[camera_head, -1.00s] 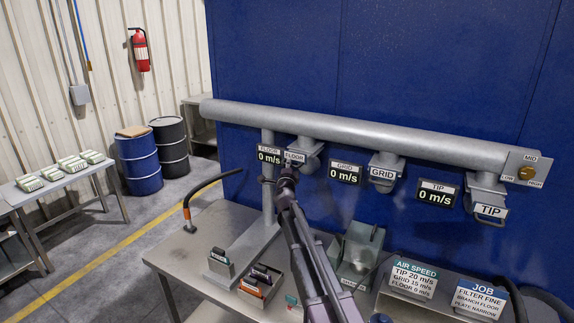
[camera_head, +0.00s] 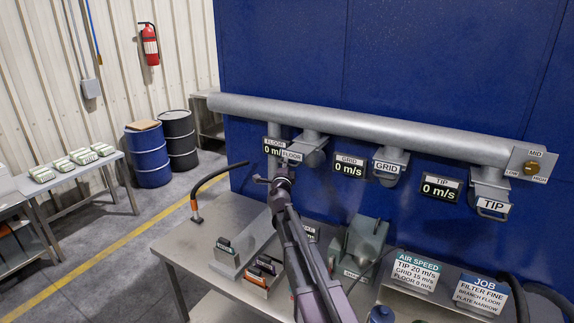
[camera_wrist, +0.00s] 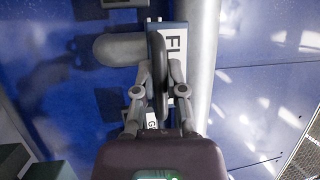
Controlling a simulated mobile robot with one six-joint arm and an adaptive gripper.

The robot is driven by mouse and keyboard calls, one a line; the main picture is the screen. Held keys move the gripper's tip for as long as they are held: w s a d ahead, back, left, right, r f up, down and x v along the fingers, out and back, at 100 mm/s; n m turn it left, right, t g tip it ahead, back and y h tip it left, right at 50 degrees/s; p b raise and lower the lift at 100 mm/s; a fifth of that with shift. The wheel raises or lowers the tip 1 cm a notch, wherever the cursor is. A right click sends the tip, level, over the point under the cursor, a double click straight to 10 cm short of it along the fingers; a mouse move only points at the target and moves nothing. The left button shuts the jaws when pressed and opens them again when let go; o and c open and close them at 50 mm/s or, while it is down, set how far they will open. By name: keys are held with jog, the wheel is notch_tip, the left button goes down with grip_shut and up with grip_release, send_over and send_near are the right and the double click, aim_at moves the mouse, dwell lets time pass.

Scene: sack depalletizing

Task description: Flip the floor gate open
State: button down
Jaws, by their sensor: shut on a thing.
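The floor gate (camera_head: 314,148) hangs under the left part of the grey pipe, with a tilted FLOOR label (camera_head: 291,155). My gripper (camera_head: 281,176) is just below that label. In the wrist view, my gripper (camera_wrist: 159,82) has its two fingers closed on either side of a dark loop-like handle (camera_wrist: 158,55), seen nearly edge-on. The handle stands in front of the sideways FLOOR label (camera_wrist: 180,50), which it partly covers. The floor display (camera_head: 274,147) reads 0 m/s.
The GRID gate (camera_head: 389,167) and TIP gate (camera_head: 491,204) hang further right on the pipe (camera_head: 400,129). A selector knob (camera_head: 531,168) is at its right end. A bench (camera_head: 180,246) below carries small holders, a grey housing (camera_head: 364,242) and sign boards. A black hose (camera_head: 212,177) rises at left.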

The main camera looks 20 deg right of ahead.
jog(key=c, duration=0.7)
grip_release()
jog(key=shift+s+a, duration=0.2)
jog(key=shift+a, duration=0.15)
jog(key=shift+w+d, duration=0.1)
jog(key=shift+d, duration=0.15)
jog(key=s+a+f+n+g+y+b, duration=0.3)
jog(key=s+a+f+n+g+y, duration=0.5)
jog(key=s+a+f+n+y, duration=0.6)
jog(key=s+d+f+n+g+h, duration=0.1)
jog(key=s+f+n+g+h, duration=0.1)
jog(key=s, duration=0.6)
jog(key=s+d+f+n+g+h+b, duration=0.1)
jog(key=s+d+f+n+g+h, duration=0.1)
jog(key=s+f+g, duration=0.3)
jog(key=s+d+f+n+g+h, duration=0.2)
jog(key=s+f, duration=0.3)
jog(key=s, duration=0.6)
jog(key=shift+s+n+g+h, duration=0.3)
jog(key=shift+s+n+g, duration=0.1)
jog(key=shift+n+g, duration=0.35)
